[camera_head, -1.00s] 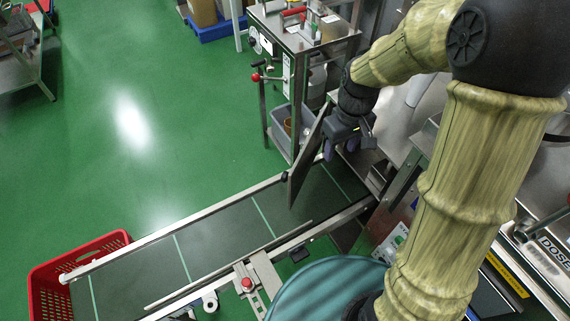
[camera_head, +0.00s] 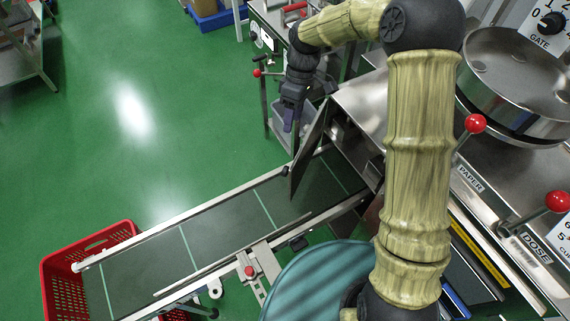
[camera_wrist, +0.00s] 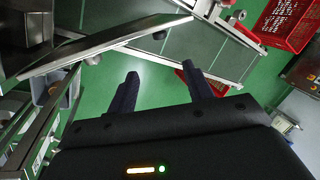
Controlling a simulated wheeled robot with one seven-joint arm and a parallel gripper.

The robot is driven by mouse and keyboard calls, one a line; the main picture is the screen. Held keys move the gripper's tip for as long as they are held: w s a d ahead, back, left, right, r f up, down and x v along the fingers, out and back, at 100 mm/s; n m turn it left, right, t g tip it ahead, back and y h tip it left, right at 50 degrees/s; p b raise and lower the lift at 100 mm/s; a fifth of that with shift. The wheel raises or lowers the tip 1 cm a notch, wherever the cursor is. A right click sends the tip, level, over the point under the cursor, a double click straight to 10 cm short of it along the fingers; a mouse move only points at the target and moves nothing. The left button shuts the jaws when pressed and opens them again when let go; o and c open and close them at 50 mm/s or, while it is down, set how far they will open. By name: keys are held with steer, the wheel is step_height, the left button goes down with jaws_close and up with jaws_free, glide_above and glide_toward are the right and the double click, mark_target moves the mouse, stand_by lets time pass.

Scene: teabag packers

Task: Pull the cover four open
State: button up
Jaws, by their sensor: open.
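A dark flat hinged panel (camera_head: 310,150), which I take to be the cover, stands swung out at an angle over the conveyor's machine end. In the wrist view the panel (camera_wrist: 115,40) crosses the upper left as a grey slab. No label on it is readable. My gripper (camera_head: 289,126) is to the left of the panel's upper part in the head view, pointing down.
The conveyor (camera_head: 220,226) runs down left to a red crate (camera_head: 65,270). A wheeled machine stand with a red-knobbed lever (camera_head: 257,73) is close behind my gripper. Metal machinery with a round pan (camera_head: 520,85) fills the right.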

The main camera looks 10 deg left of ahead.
mark_target(285, 166)
steer(key=p+x, duration=0.1)
steer(key=x, duration=1.5)
steer(key=shift+s+f, duration=0.1)
steer(key=shift+f, duration=0.5)
steer(key=shift+s+a, duration=0.1)
steer(key=shift+s, duration=0.15)
steer(key=shift+w, duration=0.15)
jaws_close()
